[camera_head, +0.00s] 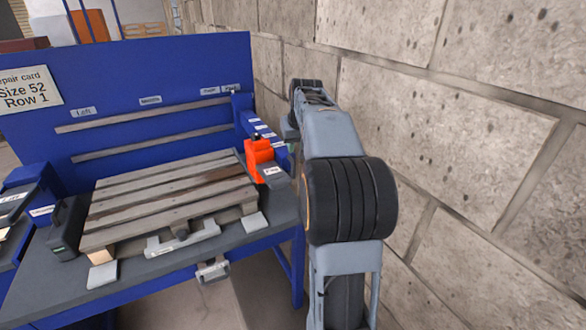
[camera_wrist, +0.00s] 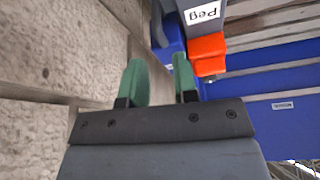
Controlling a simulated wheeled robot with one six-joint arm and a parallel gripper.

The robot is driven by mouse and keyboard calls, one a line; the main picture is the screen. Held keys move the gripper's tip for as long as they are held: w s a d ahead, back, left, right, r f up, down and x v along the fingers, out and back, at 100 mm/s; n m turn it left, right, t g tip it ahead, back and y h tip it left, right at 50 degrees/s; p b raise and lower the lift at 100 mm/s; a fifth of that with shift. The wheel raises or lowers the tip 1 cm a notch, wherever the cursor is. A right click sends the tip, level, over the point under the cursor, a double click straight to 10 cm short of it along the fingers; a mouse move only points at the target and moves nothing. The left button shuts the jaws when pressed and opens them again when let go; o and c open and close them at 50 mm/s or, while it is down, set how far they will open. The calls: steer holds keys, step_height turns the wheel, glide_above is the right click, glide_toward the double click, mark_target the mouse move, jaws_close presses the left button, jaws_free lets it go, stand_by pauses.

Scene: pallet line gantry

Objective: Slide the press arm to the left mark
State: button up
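The blue panel (camera_head: 180,70) behind the bench carries two horizontal slots and a row of small labels. The left mark (camera_head: 84,111) is the label at the panel's left end. A blue arm (camera_head: 243,112), which looks like the press arm, stands at the slots' right end, by the right-hand labels. My gripper (camera_wrist: 161,82) has two green fingers with a gap between them and nothing visible in it. In the head view my arm mostly hides it. It is right of the blue arm and close to an orange block (camera_wrist: 207,52); I cannot tell if anything touches.
A wooden pallet (camera_head: 165,195) lies on the grey bench. The orange block (camera_head: 259,158) stands at its right, beside a grey part labelled "Peg" (camera_wrist: 203,14). A dark block (camera_head: 67,222) is at its left. A stone wall (camera_head: 470,130) stands close on the right.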

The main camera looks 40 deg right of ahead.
mark_target(294, 165)
steer(key=x, duration=0.9)
steer(key=d+x, duration=0.1)
steer(key=x, duration=0.3)
steer(key=shift+w+f+p, duration=0.2)
steer(key=shift+w+p, duration=0.05)
steer(key=shift+p, duration=0.15)
jaws_close()
